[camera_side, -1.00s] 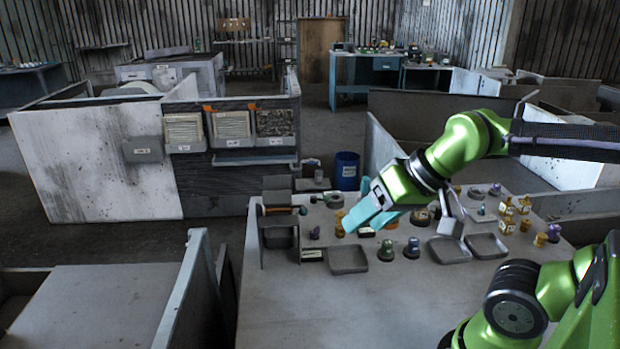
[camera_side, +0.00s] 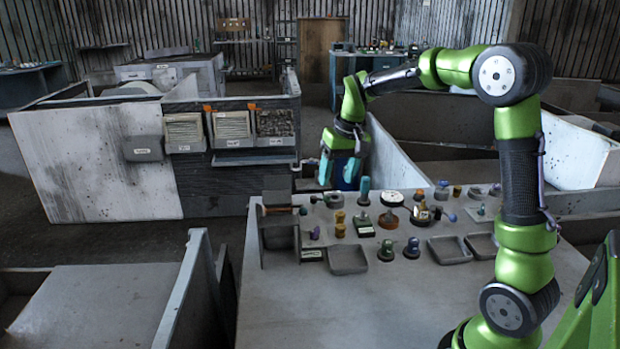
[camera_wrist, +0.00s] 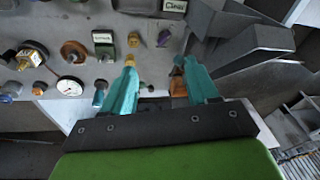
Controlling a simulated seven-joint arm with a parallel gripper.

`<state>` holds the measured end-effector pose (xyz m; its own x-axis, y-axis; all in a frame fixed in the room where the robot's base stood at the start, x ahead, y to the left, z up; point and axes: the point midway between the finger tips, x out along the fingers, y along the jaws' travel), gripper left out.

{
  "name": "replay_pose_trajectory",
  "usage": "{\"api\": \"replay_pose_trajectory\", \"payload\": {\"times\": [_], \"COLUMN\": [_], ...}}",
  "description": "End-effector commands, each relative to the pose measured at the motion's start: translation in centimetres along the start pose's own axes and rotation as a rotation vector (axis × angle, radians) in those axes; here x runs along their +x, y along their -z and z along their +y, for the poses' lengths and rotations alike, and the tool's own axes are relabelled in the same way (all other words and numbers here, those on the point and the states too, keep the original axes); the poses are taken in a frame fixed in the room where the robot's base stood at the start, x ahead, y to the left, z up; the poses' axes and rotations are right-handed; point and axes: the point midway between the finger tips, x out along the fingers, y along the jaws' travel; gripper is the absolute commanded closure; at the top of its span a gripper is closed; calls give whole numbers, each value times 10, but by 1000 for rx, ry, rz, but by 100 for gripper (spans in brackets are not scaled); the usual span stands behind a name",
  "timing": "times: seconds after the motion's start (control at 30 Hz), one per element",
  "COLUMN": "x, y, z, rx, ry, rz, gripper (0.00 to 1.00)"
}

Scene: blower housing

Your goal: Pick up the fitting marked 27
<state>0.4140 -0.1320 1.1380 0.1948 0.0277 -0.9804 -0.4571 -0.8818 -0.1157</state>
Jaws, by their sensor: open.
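I cannot read a 27 on any fitting in these views. Several small fittings stand on the table: two yellow ones (camera_side: 340,230), a purple one (camera_side: 315,233), dark green ones (camera_side: 388,248) and a teal-topped one (camera_side: 364,187). In the wrist view a yellow fitting (camera_wrist: 133,40), a purple fitting (camera_wrist: 163,38) and an orange-brown piece (camera_wrist: 178,84) lie around the jaws. My gripper (camera_side: 338,178) is open and points down at the table's far edge. In the wrist view its teal fingers (camera_wrist: 160,66) are apart with nothing held between them.
Shallow grey trays (camera_side: 347,260) sit along the front of the parts. A round gauge (camera_wrist: 69,86) and a labelled green block (camera_wrist: 104,45) are left of the fingers. The table's near left part is bare.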

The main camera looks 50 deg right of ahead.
Motion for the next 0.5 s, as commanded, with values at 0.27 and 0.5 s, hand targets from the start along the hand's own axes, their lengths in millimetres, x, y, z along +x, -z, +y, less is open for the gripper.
{"api": "replay_pose_trajectory", "payload": {"times": [0.27,0.5], "x": [58,39], "y": [85,109], "z": [67,72], "rx": [-76,-194], "ry": [-97,-109], "rz": [-144,-156], "gripper": [41,41]}}
